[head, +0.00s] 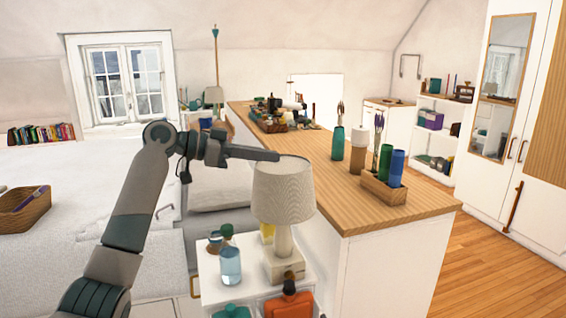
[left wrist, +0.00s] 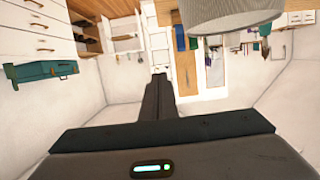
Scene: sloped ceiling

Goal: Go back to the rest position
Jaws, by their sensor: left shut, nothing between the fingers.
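My left arm rises from the bottom left in the head view and bends at the elbow. My left gripper (head: 262,154) points to the right, raised just behind the top of a cream table lamp (head: 283,192). Its fingers are shut with nothing between them. In the left wrist view the closed fingers (left wrist: 158,85) point away from the camera, and a pale lampshade (left wrist: 228,12) shows close by at the top. I cannot tell whether the gripper touches the shade. My right gripper is not in view.
The lamp stands on a small white cabinet (head: 212,277) with a blue glass (head: 230,266) and several bottles. A wood-topped counter (head: 330,190) with bottles and a wooden box (head: 384,189) lies to the right. A wicker basket (head: 24,210) is at far left. Wooden floor (head: 500,265) is clear at right.

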